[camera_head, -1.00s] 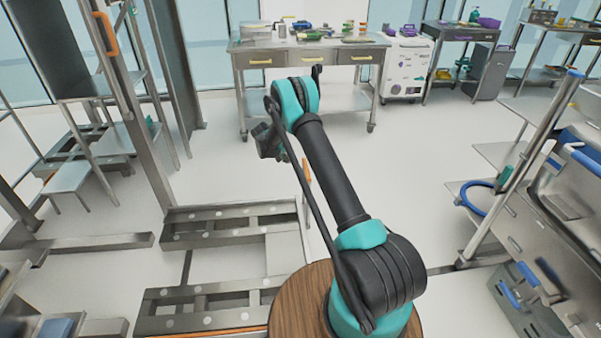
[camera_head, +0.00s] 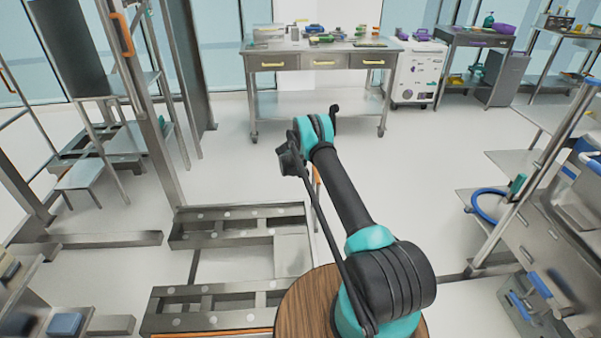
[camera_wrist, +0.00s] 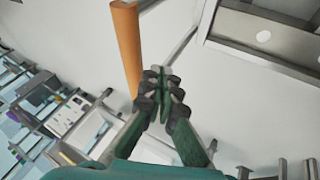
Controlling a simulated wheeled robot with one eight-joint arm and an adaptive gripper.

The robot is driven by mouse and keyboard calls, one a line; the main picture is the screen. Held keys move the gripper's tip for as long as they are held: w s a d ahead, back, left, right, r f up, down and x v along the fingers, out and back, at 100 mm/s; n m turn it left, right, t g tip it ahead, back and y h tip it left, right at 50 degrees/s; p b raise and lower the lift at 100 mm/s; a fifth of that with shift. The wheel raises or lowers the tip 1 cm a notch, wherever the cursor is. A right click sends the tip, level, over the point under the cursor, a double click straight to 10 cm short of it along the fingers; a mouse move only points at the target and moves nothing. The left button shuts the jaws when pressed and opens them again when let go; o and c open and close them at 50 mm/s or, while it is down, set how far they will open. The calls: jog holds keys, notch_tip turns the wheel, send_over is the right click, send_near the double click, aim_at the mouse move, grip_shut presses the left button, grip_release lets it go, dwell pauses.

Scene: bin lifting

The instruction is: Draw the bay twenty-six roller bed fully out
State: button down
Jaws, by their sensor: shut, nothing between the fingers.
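A low steel frame with pale round spots along its rails (camera_head: 235,213) lies on the floor left of my arm. It looks like the roller bed, but no bay number is readable. An orange upright bar, perhaps its handle (camera_head: 317,183), shows partly behind my arm. The wrist view shows an orange bar (camera_wrist: 127,45) close to my fingers, on their left. My gripper (camera_wrist: 162,78) is shut with nothing between its fingertips. I cannot tell whether it touches the bar. Part of the steel frame (camera_wrist: 265,38) is at the upper right there. In the head view my fingertips are hidden.
A steel workbench (camera_head: 320,47) with drawers and items stands at the back. A white cabinet (camera_head: 418,72) is beside it. Tall steel posts (camera_head: 160,130) rise at left. A rack with a blue hose (camera_head: 487,206) stands at right. The floor between is clear.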

jog(key=shift+d+f, duration=0.25)
jog(key=shift+d, duration=0.75)
jog(key=shift+d, duration=2)
